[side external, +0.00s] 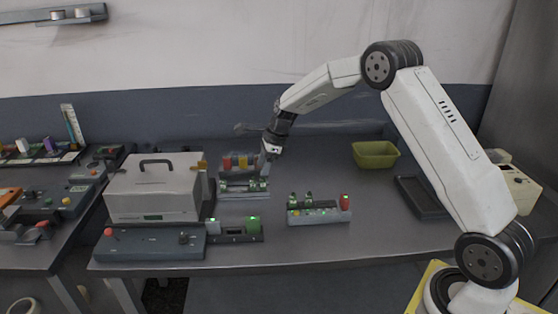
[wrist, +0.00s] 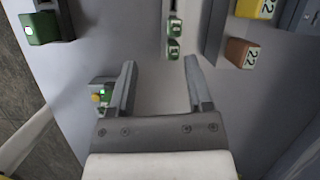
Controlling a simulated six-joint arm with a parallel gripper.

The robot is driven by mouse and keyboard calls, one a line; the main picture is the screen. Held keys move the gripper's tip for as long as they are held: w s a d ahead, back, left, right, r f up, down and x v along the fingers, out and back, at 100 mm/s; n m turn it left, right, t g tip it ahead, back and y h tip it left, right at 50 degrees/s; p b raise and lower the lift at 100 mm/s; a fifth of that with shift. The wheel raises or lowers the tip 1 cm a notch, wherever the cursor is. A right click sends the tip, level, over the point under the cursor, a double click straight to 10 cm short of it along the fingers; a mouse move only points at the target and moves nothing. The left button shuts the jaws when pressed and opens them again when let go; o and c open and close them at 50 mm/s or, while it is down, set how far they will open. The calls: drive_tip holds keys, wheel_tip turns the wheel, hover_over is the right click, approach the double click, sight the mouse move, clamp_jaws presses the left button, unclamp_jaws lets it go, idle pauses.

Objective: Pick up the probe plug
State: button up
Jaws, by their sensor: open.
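I cannot tell for sure which piece is the probe plug. My gripper (side external: 268,153) is in the air beside a small rack (side external: 244,194) with red and yellow pieces at the back middle of the bench. In the wrist view my gripper (wrist: 162,88) is open, with nothing between its fingers. Two small green pieces (wrist: 173,48) sit in a light strip beyond the fingertips. A brown block (wrist: 240,53) marked 22 lies to the right, and a green block (wrist: 42,28) to the upper left. A green piece with a yellow spot (wrist: 102,96) is beside the left finger.
A white handled case (side external: 152,185) and a dark control panel (side external: 150,245) stand at left. A low block (side external: 320,215) with green and red parts is at front middle. A yellow-green bin (side external: 376,155) and a dark tray (side external: 420,198) are at right. Bench between them is clear.

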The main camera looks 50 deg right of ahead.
sight(253, 180)
drive_tip(key=shift+w+d+f+m, duration=0.2)
drive_tip(key=shift+w+d+m, duration=0.35)
drive_tip(key=shift+w+m, duration=0.3)
drive_tip(key=shift+x, duration=1.25)
drive_tip(key=shift+a+f, duration=0.1)
drive_tip(key=shift+x, duration=2.5)
clamp_jaws()
